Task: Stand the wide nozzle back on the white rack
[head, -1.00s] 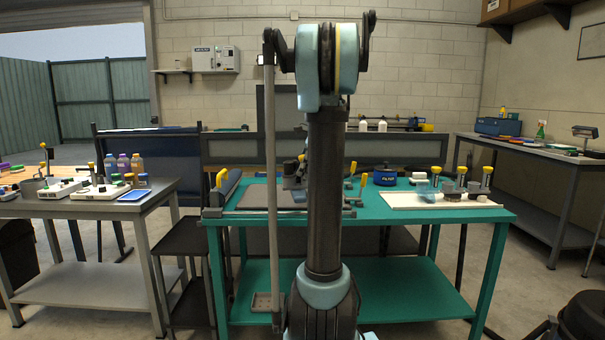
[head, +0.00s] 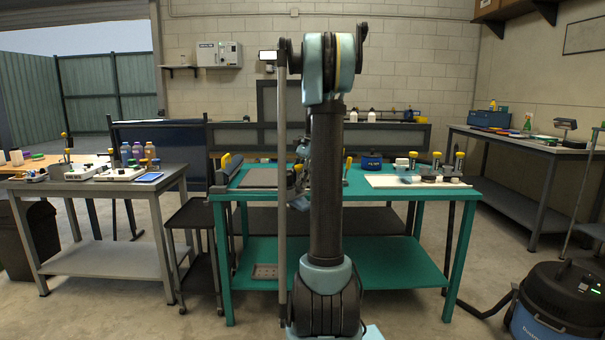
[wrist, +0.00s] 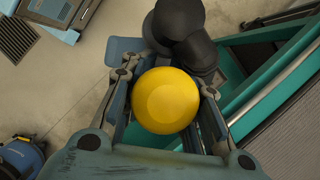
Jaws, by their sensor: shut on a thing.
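My gripper (wrist: 168,92) is shut around a round yellow knob (wrist: 166,101) in the wrist view; I take this to be the top of the wide nozzle. Most of its body below the knob is hidden. A flat blue-grey piece shows beyond the fingers, and I cannot tell whether it belongs to it. In the head view my gripper (head: 297,180) is mostly hidden behind my arm, in front of the green table. The white rack (head: 384,182) lies flat on the table's right half, right of my arm. Yellow-topped nozzles (head: 459,160) stand on it.
A grey bench (head: 100,183) stands left, with a dark cart (head: 193,225) between. A blue-and-black vacuum (head: 555,305) with its hose sits on the floor at right.

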